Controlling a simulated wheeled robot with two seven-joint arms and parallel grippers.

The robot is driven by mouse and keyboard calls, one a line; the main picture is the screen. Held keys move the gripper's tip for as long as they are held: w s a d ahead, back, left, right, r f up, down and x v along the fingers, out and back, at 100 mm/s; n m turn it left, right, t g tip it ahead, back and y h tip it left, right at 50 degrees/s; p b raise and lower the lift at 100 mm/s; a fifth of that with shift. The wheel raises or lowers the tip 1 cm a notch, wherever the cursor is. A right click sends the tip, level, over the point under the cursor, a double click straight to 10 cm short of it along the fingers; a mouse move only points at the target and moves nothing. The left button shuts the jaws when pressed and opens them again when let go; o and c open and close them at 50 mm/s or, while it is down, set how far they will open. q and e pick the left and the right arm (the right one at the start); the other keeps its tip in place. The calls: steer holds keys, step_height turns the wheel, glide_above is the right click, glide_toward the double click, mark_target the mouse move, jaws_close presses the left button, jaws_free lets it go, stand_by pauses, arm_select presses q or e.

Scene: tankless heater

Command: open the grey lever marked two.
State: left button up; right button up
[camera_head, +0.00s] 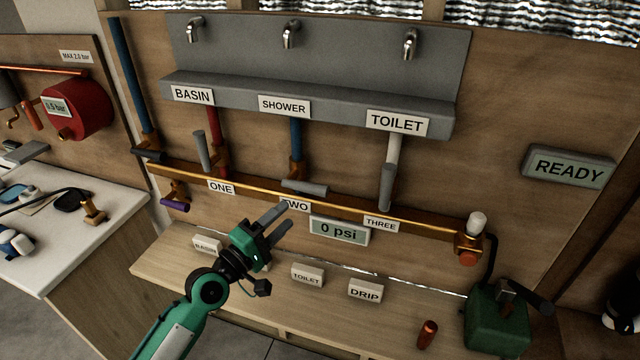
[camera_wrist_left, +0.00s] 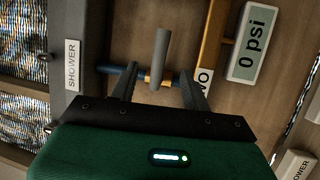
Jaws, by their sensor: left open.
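The grey lever marked two (camera_head: 304,187) sticks out sideways from the copper pipe below the blue SHOWER pipe (camera_head: 295,140). The TWO label (camera_head: 296,205) is just below it, partly covered by my left gripper. My left gripper (camera_head: 286,214) is open and empty, with its fingers pointing toward the wall just below the lever. In the left wrist view the lever (camera_wrist_left: 161,57) stands in line with the gap between the two fingers (camera_wrist_left: 159,84); I cannot tell how far apart they are in depth. My right gripper is not in view.
Lever one (camera_head: 201,150) and lever three (camera_head: 386,188) flank lever two. A 0 psi display (camera_head: 339,231) sits right of my gripper. The wooden shelf (camera_head: 215,283) below holds loose label blocks, a red-brown cylinder (camera_head: 427,334) and a green pump (camera_head: 497,322). A READY sign (camera_head: 568,167) is at right.

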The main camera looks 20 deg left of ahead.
mark_target(310, 193)
arm_select(q)
steer(key=p+x, duration=0.3)
steer(key=x, duration=0.8)
steer(key=shift+w+d, duration=0.1)
steer(key=shift+w, duration=0.15)
steer(key=shift+w+d+p, duration=0.3)
steer(key=shift+w+p, duration=0.05)
steer(key=shift+w, duration=0.25)
steer(key=shift+c, duration=0.5)
jaws_close()
